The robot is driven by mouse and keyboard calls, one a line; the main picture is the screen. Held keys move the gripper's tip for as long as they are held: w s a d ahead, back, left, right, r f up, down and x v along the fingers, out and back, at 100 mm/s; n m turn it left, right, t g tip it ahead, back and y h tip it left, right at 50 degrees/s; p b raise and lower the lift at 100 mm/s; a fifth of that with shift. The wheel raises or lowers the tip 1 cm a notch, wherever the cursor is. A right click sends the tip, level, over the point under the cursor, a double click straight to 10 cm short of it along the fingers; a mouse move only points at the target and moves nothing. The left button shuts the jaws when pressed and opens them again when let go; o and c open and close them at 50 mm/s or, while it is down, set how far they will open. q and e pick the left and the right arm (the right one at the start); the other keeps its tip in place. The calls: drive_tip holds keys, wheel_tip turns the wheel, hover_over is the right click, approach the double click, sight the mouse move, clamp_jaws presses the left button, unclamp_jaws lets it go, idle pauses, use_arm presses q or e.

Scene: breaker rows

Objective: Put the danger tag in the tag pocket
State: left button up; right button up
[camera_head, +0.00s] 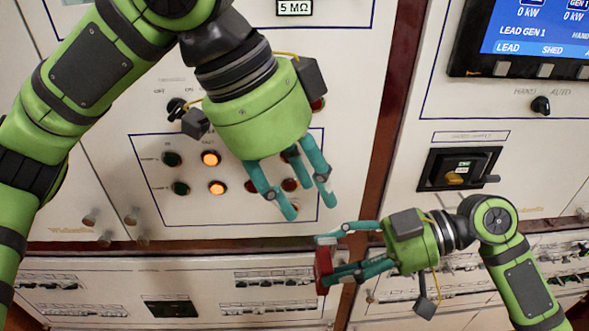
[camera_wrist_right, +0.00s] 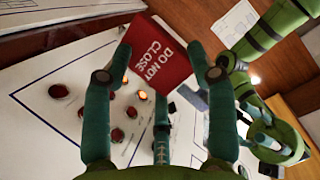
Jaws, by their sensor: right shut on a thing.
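The danger tag (camera_head: 323,268) is a red plate in the head view, seen nearly edge-on. It also shows in the right wrist view (camera_wrist_right: 160,52), with "DO NOT CLOSE" in white letters, tilted between the fingers. My left gripper (camera_head: 296,190) is higher, in front of the left cabinet's button panel. Its fingers are apart with nothing between them. I cannot pick out the tag pocket with certainty.
Round buttons, some lit orange (camera_head: 217,188), are on the left cabinet beside my left gripper. A black breaker unit with a handle (camera_head: 458,168) and a blue screen (camera_head: 540,28) are on the right cabinet. Lower panels carry breaker rows (camera_head: 275,278) and a dark rectangular piece (camera_head: 172,308).

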sight(331, 239)
use_arm(q)
drive_tip(key=x, duration=1)
drive_tip(key=shift+r, duration=0.1)
drive_tip(key=shift+w, duration=0.1)
clamp_jaws()
use_arm(e)
drive_tip(key=shift+s, duration=0.1)
drive_tip(key=o, duration=1.2)
use_arm(q)
drive_tip(key=shift+a, duration=0.1)
